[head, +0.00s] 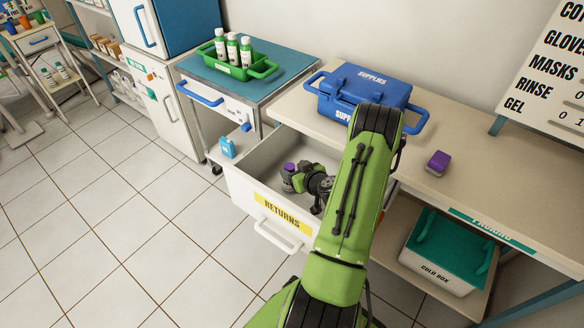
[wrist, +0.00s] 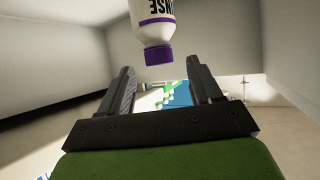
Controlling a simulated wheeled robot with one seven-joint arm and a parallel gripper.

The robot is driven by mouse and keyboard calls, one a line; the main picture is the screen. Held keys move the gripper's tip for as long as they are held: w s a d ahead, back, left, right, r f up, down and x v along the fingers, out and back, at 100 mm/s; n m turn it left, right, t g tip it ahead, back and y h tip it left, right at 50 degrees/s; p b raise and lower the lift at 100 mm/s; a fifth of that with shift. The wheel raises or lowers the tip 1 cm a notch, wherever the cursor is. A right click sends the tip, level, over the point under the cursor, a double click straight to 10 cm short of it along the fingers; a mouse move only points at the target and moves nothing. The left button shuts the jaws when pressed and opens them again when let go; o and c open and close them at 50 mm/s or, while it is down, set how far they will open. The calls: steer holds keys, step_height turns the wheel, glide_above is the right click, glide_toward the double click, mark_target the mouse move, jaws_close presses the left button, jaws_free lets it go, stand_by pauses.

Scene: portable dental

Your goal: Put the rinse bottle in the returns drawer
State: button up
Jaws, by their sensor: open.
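The returns drawer (head: 240,196) is pulled open under the bench, with a yellow RETURNS label on its front. My gripper (head: 289,180) is down inside the drawer. In the wrist view, my gripper (wrist: 160,84) has its fingers spread with a clear gap between them. The rinse bottle (wrist: 154,14), white with a purple cap and partly read lettering, shows just beyond the fingertips, cap towards them, apart from both fingers. The head view shows only a small purple patch of it by my gripper; my gripper and arm hide the rest.
A blue supplies box (head: 362,92) and a purple item (head: 438,162) sit on the bench. A green caddy (head: 238,68) with several bottles stands on the cart to the left. A small blue bottle (head: 227,147) stands left of the drawer. A cold box (head: 440,270) is on the lower shelf.

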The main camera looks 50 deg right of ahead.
steer(key=v, duration=0.5)
stand_by(0.3)
